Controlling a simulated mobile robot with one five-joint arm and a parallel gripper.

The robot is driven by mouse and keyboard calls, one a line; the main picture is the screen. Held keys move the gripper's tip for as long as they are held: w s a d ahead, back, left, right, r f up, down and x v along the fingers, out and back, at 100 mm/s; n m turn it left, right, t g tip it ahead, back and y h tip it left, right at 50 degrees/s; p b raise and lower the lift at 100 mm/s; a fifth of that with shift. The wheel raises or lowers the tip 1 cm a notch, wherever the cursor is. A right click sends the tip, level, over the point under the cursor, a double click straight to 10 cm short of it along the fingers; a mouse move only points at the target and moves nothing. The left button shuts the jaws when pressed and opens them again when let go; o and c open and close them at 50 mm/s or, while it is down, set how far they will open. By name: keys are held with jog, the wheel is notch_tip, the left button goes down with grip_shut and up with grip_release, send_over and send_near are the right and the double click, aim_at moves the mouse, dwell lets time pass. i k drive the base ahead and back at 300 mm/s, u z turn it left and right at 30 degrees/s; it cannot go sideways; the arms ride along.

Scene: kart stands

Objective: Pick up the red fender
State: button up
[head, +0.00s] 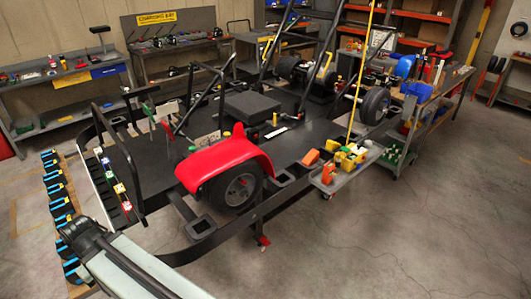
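The red fender (219,158) is a curved, glossy shell in the middle of the head view. It sits over the top and left side of a black wheel (240,189) at the near side of the kart frame (212,226). I cannot tell how it is fixed there. Part of my arm, pale with a dark joint, shows at the lower left, apart from the fender. My gripper cannot be made out in this view.
A grey cart (347,178) with orange and yellow items stands right of the wheel. A row of black and blue items (60,203) lies along the left. A yellow pole (358,80) rises behind the cart. The concrete floor (400,250) at the lower right is clear.

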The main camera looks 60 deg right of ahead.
aim_at(200, 167)
jog(key=z, duration=1.7)
jog(key=i, duration=0.15)
jog(key=u, duration=0.1)
